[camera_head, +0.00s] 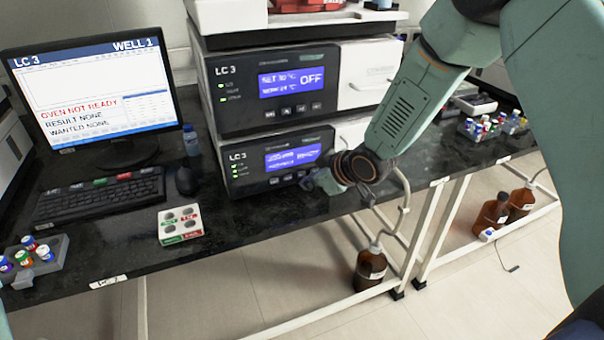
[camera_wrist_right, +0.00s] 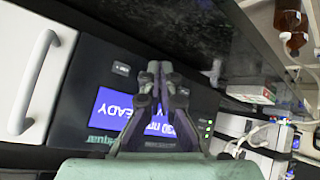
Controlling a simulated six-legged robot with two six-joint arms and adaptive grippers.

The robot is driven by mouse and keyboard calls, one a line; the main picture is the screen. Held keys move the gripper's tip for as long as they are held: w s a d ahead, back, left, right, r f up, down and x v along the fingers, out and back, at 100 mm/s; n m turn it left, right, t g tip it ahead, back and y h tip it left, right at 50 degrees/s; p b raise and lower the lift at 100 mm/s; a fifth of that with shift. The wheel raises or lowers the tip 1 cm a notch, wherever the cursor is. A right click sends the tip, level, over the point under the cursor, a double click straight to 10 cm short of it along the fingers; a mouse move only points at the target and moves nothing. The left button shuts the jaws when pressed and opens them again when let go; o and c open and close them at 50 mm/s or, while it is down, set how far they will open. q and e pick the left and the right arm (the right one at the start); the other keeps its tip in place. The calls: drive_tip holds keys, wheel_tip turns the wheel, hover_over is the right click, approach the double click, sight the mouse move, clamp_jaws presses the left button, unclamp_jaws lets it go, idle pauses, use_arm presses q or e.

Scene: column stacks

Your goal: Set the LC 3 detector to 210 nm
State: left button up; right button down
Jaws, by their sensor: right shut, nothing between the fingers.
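The LC 3 detector is the lower module (camera_head: 236,160) of the stack. Its blue display (camera_head: 293,156) reads READY at the right. In the wrist view the display (camera_wrist_right: 115,103) appears turned around and shows READY and a number ending in "30 nm", partly covered by my fingers. My right gripper (camera_head: 325,181) is shut and empty, with its tips at the lower right of the detector front. In the wrist view the gripper (camera_wrist_right: 160,68) points at the button row, with one button (camera_wrist_right: 121,69) visible beside the tips. Contact cannot be told. My left gripper is not in view.
The upper LC 3 module (camera_head: 218,75) has a display reading OFF. The monitor (camera_head: 92,85) reads OVEN NOT READY, RESULT NONE, WANTED NONE. A keyboard (camera_head: 100,198), mouse (camera_head: 186,180), vial tray (camera_head: 62,243) and white-topped box (camera_head: 180,224) lie on the dark bench. Bottles stand below.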

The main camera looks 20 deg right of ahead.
drive_tip(key=shift+w, duration=0.1)
drive_tip(key=shift+w+f+p, duration=0.1)
drive_tip(key=shift+w+p, duration=0.2)
drive_tip(key=shift+w, duration=0.05)
drive_tip(key=shift+w, duration=0.4)
idle(0.6)
drive_tip(key=shift+s, duration=0.2)
drive_tip(key=shift+s+p, duration=0.3)
drive_tip(key=shift+s, duration=0.35)
drive_tip(key=shift+s, duration=1.35)
drive_tip(key=shift+s+d+p, duration=0.1)
drive_tip(key=shift+s+p, duration=0.45)
drive_tip(key=shift+s, duration=0.6)
